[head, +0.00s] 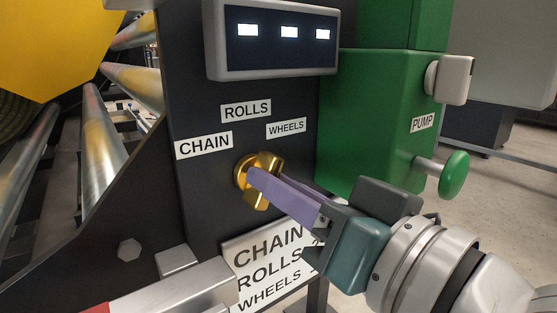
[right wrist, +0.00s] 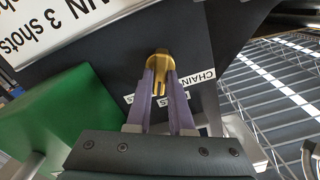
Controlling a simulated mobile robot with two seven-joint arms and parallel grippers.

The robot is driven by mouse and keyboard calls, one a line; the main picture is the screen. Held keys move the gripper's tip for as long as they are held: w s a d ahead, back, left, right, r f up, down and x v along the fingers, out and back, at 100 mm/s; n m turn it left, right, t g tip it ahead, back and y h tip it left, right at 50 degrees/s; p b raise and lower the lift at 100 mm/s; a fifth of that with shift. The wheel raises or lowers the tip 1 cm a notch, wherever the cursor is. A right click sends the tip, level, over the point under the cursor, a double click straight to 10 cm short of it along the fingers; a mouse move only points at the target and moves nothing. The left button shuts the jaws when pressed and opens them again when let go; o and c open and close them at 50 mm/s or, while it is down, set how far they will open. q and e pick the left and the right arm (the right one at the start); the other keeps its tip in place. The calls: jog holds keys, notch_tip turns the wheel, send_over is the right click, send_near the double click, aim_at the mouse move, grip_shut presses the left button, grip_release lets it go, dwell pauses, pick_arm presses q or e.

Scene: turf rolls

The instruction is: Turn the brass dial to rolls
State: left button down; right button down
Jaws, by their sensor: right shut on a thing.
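The brass dial (head: 241,171) sits on a dark panel, below the labels CHAIN (head: 204,145) at left, ROLLS (head: 246,111) above and WHEELS (head: 286,128) at upper right. My right gripper (head: 257,181) is shut on the dial's grip, its purple fingers hiding part of it. In the right wrist view the dial (right wrist: 159,61) shows between the fingertips of my right gripper (right wrist: 160,85). I cannot tell which label the dial points to. My left gripper is not in view.
A display (head: 272,42) with lit windows sits above the labels. A green box (head: 372,120) with a PUMP label and green knob (head: 454,174) stands at right, close to my right arm. A sign (head: 268,262) is below the dial. Metal rollers (head: 110,130) are at left.

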jog(key=shift+r+n+p, duration=0.1)
jog(key=shift+n+p, duration=1.5)
jog(key=shift+n, duration=0.8)
jog(key=c, duration=0.8)
grip_release()
